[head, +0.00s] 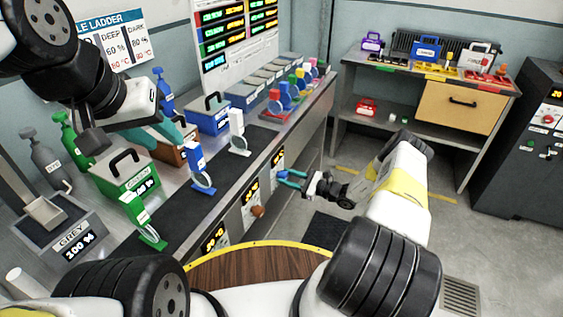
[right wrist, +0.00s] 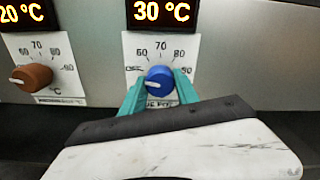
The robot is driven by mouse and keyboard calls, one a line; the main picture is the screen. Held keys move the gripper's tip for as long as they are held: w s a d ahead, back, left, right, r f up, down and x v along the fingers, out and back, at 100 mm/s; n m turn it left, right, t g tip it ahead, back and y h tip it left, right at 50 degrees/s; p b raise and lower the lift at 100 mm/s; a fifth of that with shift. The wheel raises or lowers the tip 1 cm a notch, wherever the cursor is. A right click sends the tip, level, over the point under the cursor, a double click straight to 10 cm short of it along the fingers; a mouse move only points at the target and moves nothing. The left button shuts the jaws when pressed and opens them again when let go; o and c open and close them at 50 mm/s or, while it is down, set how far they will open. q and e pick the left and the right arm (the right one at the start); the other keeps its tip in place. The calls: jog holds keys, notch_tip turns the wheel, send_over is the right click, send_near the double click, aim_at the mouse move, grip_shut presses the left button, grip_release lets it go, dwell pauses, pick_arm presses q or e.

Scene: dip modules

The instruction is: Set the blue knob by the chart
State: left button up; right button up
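The blue knob (right wrist: 161,80) sits on a white dial plate with marks OFF, 60, 70 and 80. Its white pointer points left, near OFF. The display above it (right wrist: 162,11) reads 30 °C. My right gripper (right wrist: 160,88) has its teal fingers on either side of the knob, seemingly with small gaps; in the head view it (head: 291,178) is at the bench's front panel. The wall chart (head: 112,42) is partly hidden by my left arm; it shows DEEP 60 % 80 °C and DARK 80 % 80 °C.
A brown knob (right wrist: 32,77) with a 20 °C display is left of the blue one. The bench (head: 185,205) holds a green box (head: 124,178), a blue box (head: 208,118), and several coloured tools. A side table (head: 430,75) and dark cabinet (head: 530,140) stand right.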

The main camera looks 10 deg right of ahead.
grip_shut()
jog(key=shift+m, duration=3.9)
jog(key=o, duration=1.2)
grip_release()
jog(key=shift+c, duration=0.2)
